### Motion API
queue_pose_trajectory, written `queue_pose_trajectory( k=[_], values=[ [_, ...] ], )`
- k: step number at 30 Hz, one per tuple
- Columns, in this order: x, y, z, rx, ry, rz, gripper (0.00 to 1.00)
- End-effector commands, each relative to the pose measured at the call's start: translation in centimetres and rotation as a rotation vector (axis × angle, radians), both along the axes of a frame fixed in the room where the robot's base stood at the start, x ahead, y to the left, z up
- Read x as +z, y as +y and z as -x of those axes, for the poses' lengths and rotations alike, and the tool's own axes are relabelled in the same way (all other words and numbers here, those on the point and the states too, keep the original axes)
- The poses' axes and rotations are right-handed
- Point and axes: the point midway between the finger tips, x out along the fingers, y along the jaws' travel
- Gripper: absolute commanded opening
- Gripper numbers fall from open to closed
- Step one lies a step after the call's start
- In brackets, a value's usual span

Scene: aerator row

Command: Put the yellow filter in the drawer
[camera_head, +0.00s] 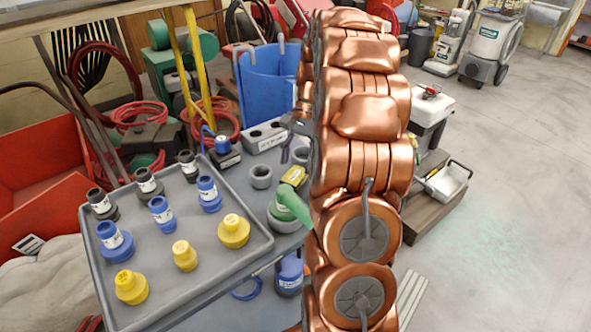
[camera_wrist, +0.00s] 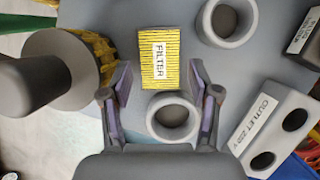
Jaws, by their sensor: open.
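The yellow filter (camera_wrist: 172,72) is a pleated block with a white FILTER label, lying on the grey table top. It also shows in the head view (camera_head: 294,176), small, beside my copper arm. My gripper (camera_wrist: 160,80) is open and empty, with one finger to each side of the filter's near end. The fingers look to be above it; contact does not show. In the head view the gripper (camera_head: 299,127) is partly hidden behind my arm. An open, pale drawer-like bin (camera_head: 449,182) shows at right beyond my arm; I cannot tell if it is the drawer.
A grey ring (camera_wrist: 172,134) lies just below the filter, another (camera_wrist: 228,40) to its upper right. An outlet block (camera_wrist: 262,112) stands at right. A green-handled thing (camera_head: 293,204) is close to the filter. A grey tray (camera_head: 205,283) holds several fittings.

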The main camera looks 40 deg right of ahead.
Motion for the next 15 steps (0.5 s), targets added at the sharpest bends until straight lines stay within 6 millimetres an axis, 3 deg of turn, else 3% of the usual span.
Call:
queue_pose_trajectory(
  k=[15],
  values=[
    [6.0,-2.3,-0.9,0.000,0.000,0.000,0.61]
  ],
)
